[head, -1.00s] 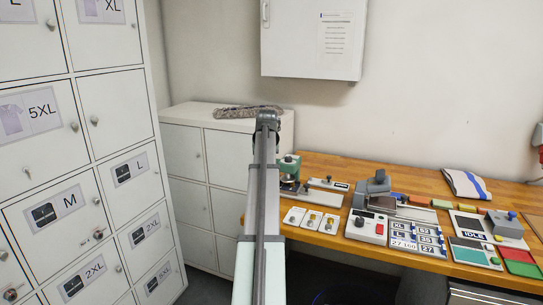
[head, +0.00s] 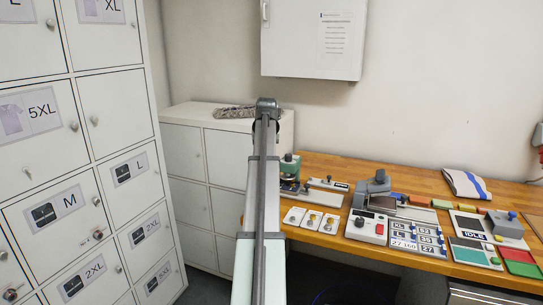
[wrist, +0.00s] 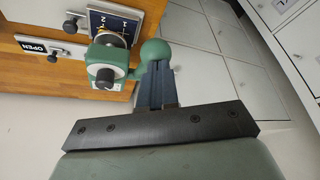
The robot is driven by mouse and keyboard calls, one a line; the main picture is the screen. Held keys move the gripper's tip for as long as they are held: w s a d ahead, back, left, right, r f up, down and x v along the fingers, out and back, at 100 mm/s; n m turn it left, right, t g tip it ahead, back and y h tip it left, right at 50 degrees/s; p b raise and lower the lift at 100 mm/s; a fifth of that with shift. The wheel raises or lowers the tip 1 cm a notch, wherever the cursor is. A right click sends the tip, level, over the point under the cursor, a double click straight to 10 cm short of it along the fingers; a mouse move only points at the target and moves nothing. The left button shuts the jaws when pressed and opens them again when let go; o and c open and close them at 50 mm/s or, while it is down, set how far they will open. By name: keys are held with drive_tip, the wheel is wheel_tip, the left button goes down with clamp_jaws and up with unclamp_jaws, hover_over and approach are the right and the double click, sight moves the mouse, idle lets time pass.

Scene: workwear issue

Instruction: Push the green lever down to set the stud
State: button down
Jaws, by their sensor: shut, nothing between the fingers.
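The green stud press (head: 288,168) stands at the left end of the wooden bench, partly hidden behind my arm. In the wrist view the press (wrist: 104,56) shows its green body, a dark round head and a pale round disc. The green lever (wrist: 155,50) ends in a ball knob that sticks out beside the press. My gripper (wrist: 157,66) is shut and empty, with its dark fingertips right at the knob. I cannot tell whether they touch it. In the head view the gripper is hidden by my arm.
A sliding rail fixture (head: 325,185) and white cards (head: 312,219) lie close to the press. A grey device (head: 372,195) and label tiles (head: 415,240) stand further right. White lockers (head: 205,160) stand left of the bench, with a grey textile (head: 235,112) on top.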

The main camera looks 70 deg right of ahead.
wheel_tip(320, 180, up, 9)
idle(1.3)
idle(0.5)
